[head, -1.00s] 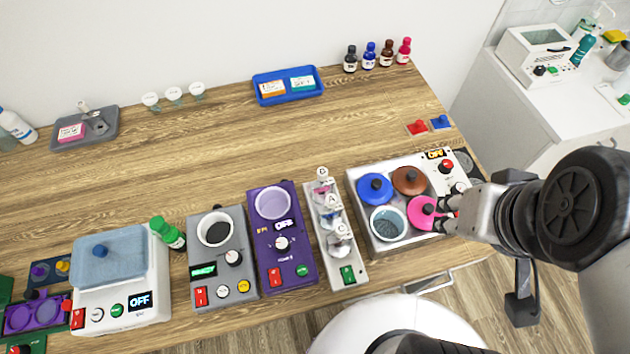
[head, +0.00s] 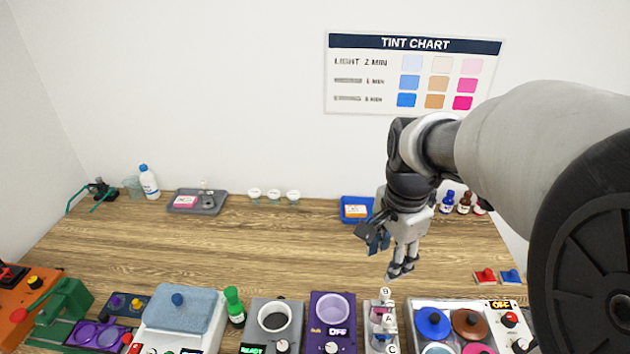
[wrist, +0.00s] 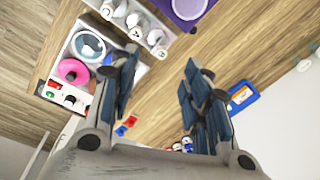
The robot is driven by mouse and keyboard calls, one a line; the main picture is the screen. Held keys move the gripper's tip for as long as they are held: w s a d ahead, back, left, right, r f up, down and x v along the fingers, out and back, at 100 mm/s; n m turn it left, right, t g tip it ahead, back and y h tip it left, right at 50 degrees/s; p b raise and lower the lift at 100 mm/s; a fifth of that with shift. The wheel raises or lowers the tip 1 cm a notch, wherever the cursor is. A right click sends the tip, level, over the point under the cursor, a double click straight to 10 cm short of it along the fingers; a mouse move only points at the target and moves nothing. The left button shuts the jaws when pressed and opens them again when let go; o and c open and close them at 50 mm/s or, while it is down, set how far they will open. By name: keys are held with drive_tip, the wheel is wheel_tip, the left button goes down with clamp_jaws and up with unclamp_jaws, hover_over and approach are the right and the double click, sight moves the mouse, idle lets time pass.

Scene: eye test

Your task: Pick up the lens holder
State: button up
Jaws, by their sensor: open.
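My gripper (head: 402,270) is open and empty, hanging fingers-down above the wooden table, behind the lettered rack. In the wrist view its fingers (wrist: 160,82) stand wide apart with only table between them. I cannot tell for certain which thing is the lens holder. A small grey metal piece (head: 207,196) lies on the grey tray (head: 180,207) at the back left, beside a pink-labelled box; its details are too small to make out. It is far to the left of my gripper. The white lettered rack (head: 383,333) holds several small upright pieces.
A tint heater (head: 420,305) with blue, brown and pink lids stands front right; one pot is open. A purple unit (head: 345,340) and grey unit (head: 262,335) stand left of the rack. A blue tray (head: 347,219) and bottles (head: 464,203) are behind. The middle left table is clear.

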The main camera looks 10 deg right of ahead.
sight(385, 291)
drive_tip(key=w+d+f+m+g, duration=0.1)
drive_tip(key=w+d+f+m, duration=0.3)
drive_tip(key=d+f+m, duration=0.15)
drive_tip(key=f+b, duration=0.1)
drive_tip(key=f, duration=0.2)
drive_tip(key=f+b, duration=0.1)
drive_tip(key=f, duration=0.3)
drive_tip(key=f+b, duration=0.1)
drive_tip(key=f, duration=0.2)
drive_tip(key=shift+a+f, duration=0.2)
drive_tip(key=shift+a, duration=0.2)
drive_tip(key=shift+a+f+b, duration=0.15)
drive_tip(key=shift+f+b, duration=0.5)
drive_tip(key=shift+f, duration=0.95)
drive_tip(key=shift+a+f+b, duration=0.15)
drive_tip(key=shift+f+b, duration=0.45)
drive_tip(key=shift+f, duration=0.95)
drive_tip(key=shift+r, duration=0.1)
drive_tip(key=shift+c, duration=0.5)
clamp_jaws()
